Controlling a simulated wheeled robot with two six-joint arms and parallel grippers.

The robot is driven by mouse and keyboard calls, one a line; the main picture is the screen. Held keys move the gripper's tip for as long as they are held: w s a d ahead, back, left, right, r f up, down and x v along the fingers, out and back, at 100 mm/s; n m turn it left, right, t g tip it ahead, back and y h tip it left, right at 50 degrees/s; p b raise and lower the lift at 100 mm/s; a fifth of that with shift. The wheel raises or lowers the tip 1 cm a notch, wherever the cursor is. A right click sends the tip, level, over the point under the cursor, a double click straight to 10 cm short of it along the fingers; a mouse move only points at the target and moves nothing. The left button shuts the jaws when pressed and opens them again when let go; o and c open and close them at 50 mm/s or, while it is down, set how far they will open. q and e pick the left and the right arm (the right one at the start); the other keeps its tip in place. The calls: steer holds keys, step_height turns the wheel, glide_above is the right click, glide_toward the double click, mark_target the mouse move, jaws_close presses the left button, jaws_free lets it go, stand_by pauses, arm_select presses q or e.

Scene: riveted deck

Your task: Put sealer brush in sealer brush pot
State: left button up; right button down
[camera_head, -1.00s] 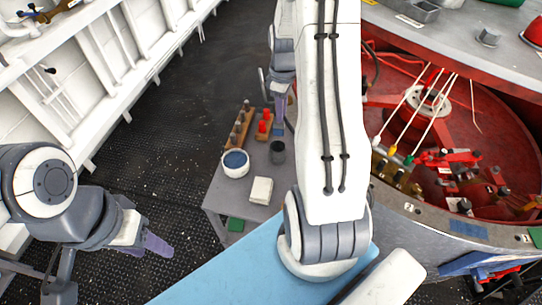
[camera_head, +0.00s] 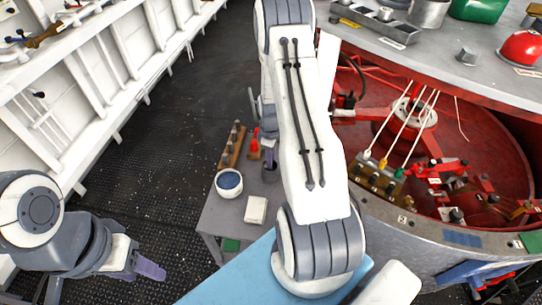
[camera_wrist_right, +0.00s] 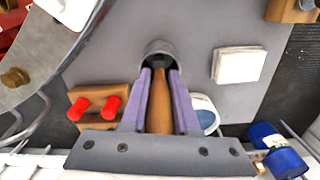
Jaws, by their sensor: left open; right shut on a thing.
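My right gripper (camera_wrist_right: 160,100) is shut on the wooden handle of the sealer brush (camera_wrist_right: 160,110) in the right wrist view. The brush's dark end points at the grey cylindrical pot (camera_wrist_right: 158,47) and overlaps its opening; I cannot tell how deep it is. In the head view the pot (camera_head: 270,174) stands on the small grey table, and my right gripper (camera_head: 269,152) is directly above it, partly hidden by my arm. The brush is not clear there. My left gripper (camera_head: 150,268) is open and empty at lower left, away from the table.
On the grey table (camera_head: 222,217) stand a white bowl with blue contents (camera_head: 229,183), a pale block (camera_head: 256,209), a wooden peg rack (camera_head: 233,146) and a holder with red pegs (camera_head: 254,146). A red round machine basin (camera_head: 440,125) is at right. Dark floor lies left.

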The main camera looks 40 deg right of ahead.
steer(key=shift+f, duration=0.1)
steer(key=c, duration=1.1)
jaws_free()
steer(key=o, duration=0.4)
steer(key=shift+o, duration=0.2)
step_height(320, 180, up, 12)
steer(key=b, duration=0.3)
steer(key=shift+f, duration=0.2)
steer(key=shift+r+b, duration=0.3)
steer(key=shift+r, duration=0.1)
